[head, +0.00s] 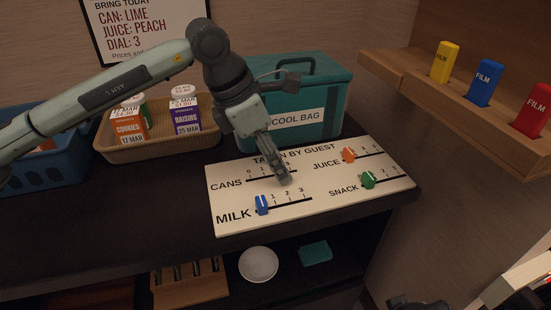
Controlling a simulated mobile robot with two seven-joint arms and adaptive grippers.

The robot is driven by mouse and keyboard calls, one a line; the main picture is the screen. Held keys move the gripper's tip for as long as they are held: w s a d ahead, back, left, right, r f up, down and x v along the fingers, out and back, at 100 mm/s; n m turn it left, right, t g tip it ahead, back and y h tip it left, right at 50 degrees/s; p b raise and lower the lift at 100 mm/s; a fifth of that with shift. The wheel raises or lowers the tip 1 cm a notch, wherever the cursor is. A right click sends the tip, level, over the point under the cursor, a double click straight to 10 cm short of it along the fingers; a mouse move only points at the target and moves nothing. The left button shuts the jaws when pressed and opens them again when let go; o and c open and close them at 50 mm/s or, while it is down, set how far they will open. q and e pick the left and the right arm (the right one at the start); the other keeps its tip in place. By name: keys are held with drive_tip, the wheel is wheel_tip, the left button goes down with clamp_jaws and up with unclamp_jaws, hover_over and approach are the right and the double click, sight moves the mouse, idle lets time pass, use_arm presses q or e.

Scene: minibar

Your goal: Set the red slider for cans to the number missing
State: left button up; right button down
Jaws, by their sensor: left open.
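A white board (230,197) headed "TAKEN BY GUEST" lies on the dark counter. Its cans scale (254,179) runs from 0 to 3. My left gripper (283,178) reaches down over this scale, its fingers open and close to the board. The gripper covers the middle of the scale, and no red slider shows. I cannot tell where it stands or whether the fingers touch it. A blue slider (262,204) sits low on the milk scale. An orange slider (348,155) is on juice, and a green one (368,179) on snack. My right gripper cannot be made out clearly at the bottom edge.
A teal cool bag (325,110) stands behind the board. A wicker basket (145,151) holds cookies and raisins boxes. A notice (135,25) reads "CAN: LIME, JUICE: PEACH, DIAL: 3". Yellow, blue and red film boxes stand on a wooden shelf (400,70) at right.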

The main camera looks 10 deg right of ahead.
use_arm(q)
drive_tip(key=shift+r, duration=0.1)
drive_tip(key=v, duration=1.1)
drive_tip(key=shift+a+r, duration=0.15)
drive_tip(key=shift+r, duration=0.25)
drive_tip(key=shift+s, duration=0.1)
